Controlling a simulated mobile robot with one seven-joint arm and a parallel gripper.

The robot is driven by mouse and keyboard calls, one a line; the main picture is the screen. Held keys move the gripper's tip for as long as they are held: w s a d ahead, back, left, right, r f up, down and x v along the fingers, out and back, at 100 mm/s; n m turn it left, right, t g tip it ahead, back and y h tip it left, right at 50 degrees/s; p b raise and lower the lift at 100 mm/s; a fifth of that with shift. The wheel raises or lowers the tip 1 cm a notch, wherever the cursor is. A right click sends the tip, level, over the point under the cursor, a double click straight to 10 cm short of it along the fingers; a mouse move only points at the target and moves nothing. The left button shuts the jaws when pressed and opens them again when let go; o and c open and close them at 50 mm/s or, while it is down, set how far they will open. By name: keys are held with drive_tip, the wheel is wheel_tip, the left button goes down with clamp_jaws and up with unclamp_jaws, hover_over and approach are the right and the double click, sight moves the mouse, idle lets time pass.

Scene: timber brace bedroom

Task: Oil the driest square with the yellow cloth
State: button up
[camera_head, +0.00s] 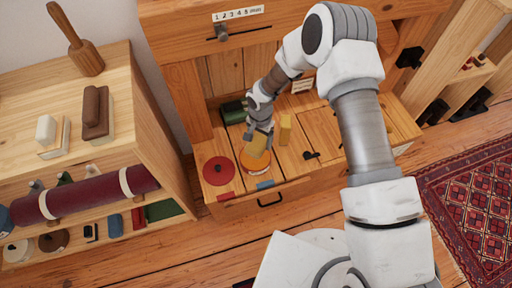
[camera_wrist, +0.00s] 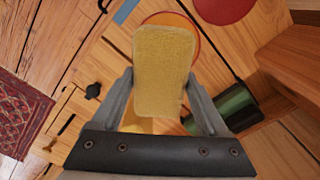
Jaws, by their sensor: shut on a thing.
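My gripper (camera_head: 259,134) is shut on a yellow cloth pad (camera_head: 256,146), a thick fuzzy block. The wrist view shows the pad (camera_wrist: 164,62) between the two fingers (camera_wrist: 160,84). The pad is over or on a round orange-rimmed tin (camera_head: 256,164) on the bench; I cannot tell whether they touch. The pad hides most of the tin (camera_wrist: 178,18) in the wrist view. A second, smaller yellow block (camera_head: 285,128) stands to the right of my gripper. Pale wooden panels (camera_head: 323,128) lie at the right of the bench; I cannot tell which square is driest.
A red disc (camera_head: 219,171) lies left of the tin, and a dark green cylinder (camera_head: 232,112) lies behind it. A black knob (camera_head: 310,155) is on the right side. A numbered strip (camera_head: 238,14) with a slider is above. A wooden shelf unit (camera_head: 150,110) stands left.

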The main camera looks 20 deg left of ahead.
drive_tip(key=shift+s+a+f, duration=0.25)
drive_tip(key=shift+a+f, duration=0.4)
drive_tip(key=shift+f+b, duration=1.5)
drive_tip(key=shift+f, duration=1.3)
drive_tip(key=shift+f+b, duration=0.55)
drive_tip(key=shift+b, duration=0.2)
drive_tip(key=shift+r+p, duration=1.9)
drive_tip(key=shift+r, duration=1.65)
